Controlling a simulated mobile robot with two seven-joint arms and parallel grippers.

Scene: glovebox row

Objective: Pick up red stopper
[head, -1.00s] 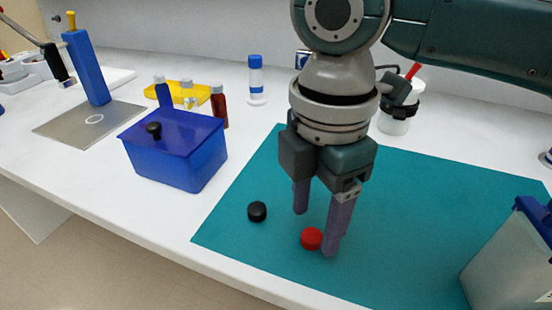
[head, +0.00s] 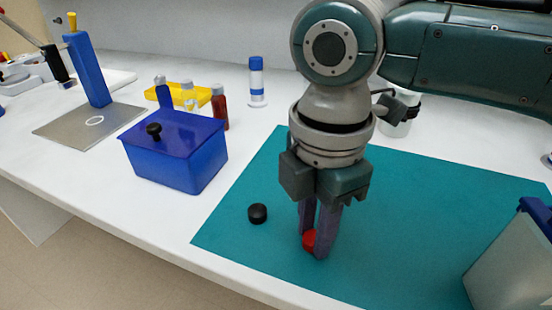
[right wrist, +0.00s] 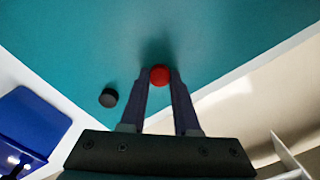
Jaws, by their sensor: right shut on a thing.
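The red stopper (head: 309,240) is at the front part of the teal mat (head: 420,200), between the fingers of my right gripper (head: 318,250). The fingers are shut on it and partly hide it in the head view. In the right wrist view the red stopper (right wrist: 160,75) shows between the two fingertips (right wrist: 160,84). Whether it still touches the mat is hard to tell. My left gripper is not in view.
A black stopper (head: 257,213) lies on the mat left of the gripper. A blue lidded box (head: 175,160) stands further left. A container with a blue lid (head: 510,265) is at the right front. The bench's front edge (head: 215,262) is close.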

